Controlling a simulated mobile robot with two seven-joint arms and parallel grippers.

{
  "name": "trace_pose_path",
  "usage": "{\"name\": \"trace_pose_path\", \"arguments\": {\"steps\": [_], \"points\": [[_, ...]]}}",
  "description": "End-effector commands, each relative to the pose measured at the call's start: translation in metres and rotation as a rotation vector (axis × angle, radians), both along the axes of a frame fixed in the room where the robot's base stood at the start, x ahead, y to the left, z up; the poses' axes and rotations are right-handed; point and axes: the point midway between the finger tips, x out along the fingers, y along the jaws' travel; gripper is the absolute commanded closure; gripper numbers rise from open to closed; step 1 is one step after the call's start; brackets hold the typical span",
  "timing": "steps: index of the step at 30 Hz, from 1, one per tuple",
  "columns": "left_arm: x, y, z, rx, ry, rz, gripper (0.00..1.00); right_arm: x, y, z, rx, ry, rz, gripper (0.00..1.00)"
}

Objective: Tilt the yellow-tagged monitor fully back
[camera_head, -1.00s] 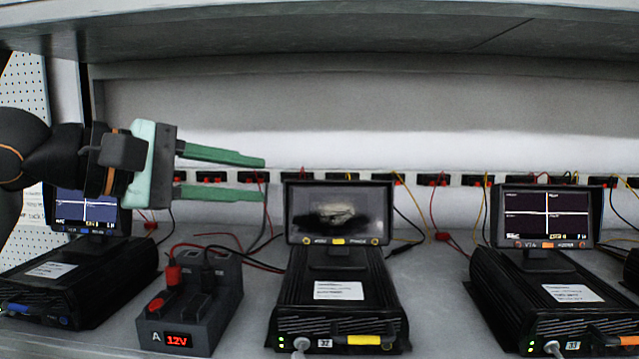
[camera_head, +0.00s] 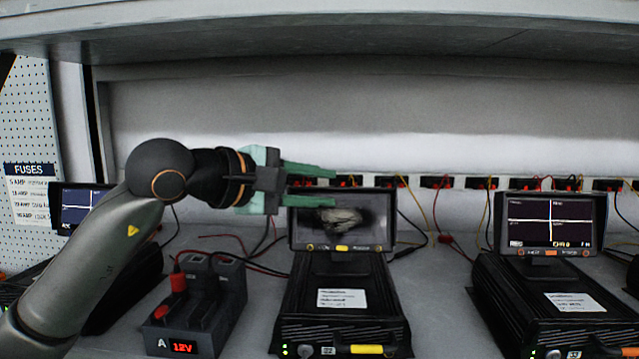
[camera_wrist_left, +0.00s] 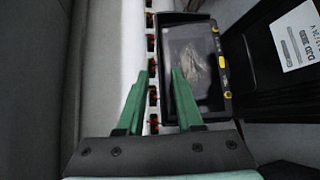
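The yellow-tagged monitor (camera_head: 342,226) stands upright on the middle black unit (camera_head: 340,307), with a yellow tag on its lower bezel and a blurry picture on its screen. It also shows in the left wrist view (camera_wrist_left: 196,62). My left gripper (camera_head: 335,187) reaches in from the left at the monitor's top left, its green fingers apart and empty. In the left wrist view, the fingertips (camera_wrist_left: 160,73) lie at the monitor's top edge, one finger overlapping the screen and the other beyond the edge. I cannot tell whether they touch it. My right gripper is not in view.
A monitor with an orange tag (camera_head: 550,222) stands on the right unit; a blue-tagged monitor (camera_head: 78,207) is partly behind my left arm. A 12V power supply (camera_head: 198,305) stands left of the middle unit. Red connectors and wires line the back rail (camera_head: 400,181). A shelf (camera_head: 320,40) overhangs.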

Motion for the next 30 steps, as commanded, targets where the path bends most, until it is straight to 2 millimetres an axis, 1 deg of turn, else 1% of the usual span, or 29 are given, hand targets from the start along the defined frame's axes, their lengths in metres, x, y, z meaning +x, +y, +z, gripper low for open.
{"name": "trace_pose_path", "arguments": {"steps": [8, 15, 18, 30], "points": [[0.0012, -0.0014, -0.0007, 0.0, 0.0, -0.001, 0.65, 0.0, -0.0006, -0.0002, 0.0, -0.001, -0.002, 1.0], [0.001, -0.0012, -0.0005, 0.0, 0.0, 0.0, 0.91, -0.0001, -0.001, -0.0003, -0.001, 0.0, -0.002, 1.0], [0.001, -0.0012, -0.0004, 0.0, 0.0, -0.001, 1.0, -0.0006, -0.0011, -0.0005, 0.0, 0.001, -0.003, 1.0], [0.001, -0.001, -0.0004, 0.0, 0.0, 0.0, 1.0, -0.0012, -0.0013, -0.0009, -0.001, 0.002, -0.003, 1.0]]}}
